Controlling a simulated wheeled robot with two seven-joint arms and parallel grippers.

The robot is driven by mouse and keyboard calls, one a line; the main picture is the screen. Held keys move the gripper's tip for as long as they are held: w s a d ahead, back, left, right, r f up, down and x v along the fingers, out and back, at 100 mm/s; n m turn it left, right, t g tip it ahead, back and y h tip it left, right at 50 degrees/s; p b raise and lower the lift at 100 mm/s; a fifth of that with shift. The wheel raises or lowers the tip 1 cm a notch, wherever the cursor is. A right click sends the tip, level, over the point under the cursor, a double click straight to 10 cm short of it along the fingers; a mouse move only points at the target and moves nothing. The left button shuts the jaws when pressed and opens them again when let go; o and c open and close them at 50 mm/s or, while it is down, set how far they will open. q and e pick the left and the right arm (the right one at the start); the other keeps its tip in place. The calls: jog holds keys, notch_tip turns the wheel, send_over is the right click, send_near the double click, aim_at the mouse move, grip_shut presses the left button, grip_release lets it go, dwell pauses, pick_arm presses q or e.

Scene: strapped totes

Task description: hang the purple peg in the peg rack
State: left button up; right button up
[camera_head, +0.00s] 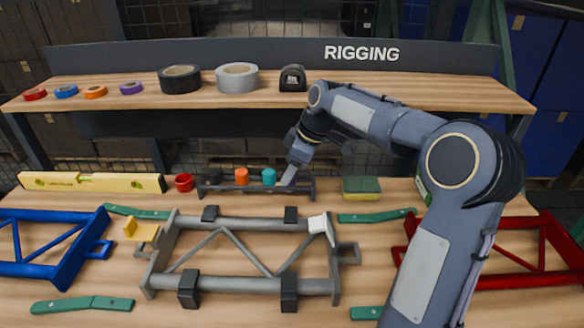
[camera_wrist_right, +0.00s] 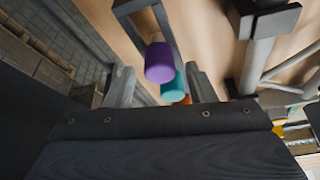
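The dark peg rack (camera_head: 255,191) lies on the bench, with a black, an orange (camera_head: 241,175) and a teal peg (camera_head: 268,176) in it. The purple peg (camera_wrist_right: 163,62) is at the rack's right end; in the head view my gripper mostly hides it. In the right wrist view its purple head and pale shaft show against the rack frame, with the teal peg (camera_wrist_right: 174,88) behind. My right gripper (camera_head: 290,176) is over that end. Its two grey fingers stand apart on either side of the purple peg, with gaps visible. My left gripper is not in view.
A grey frame (camera_head: 237,287) lies in front. The shelf (camera_head: 340,92) with tape rolls runs behind, close to my right arm.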

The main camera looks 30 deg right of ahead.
jog(key=shift+o, duration=0.2)
jog(key=p+v, duration=0.1)
jog(key=v, duration=0.6)
jog(key=shift+r+p, duration=0.3)
jog(key=shift+r, duration=0.1)
jog(key=shift+s, duration=0.2)
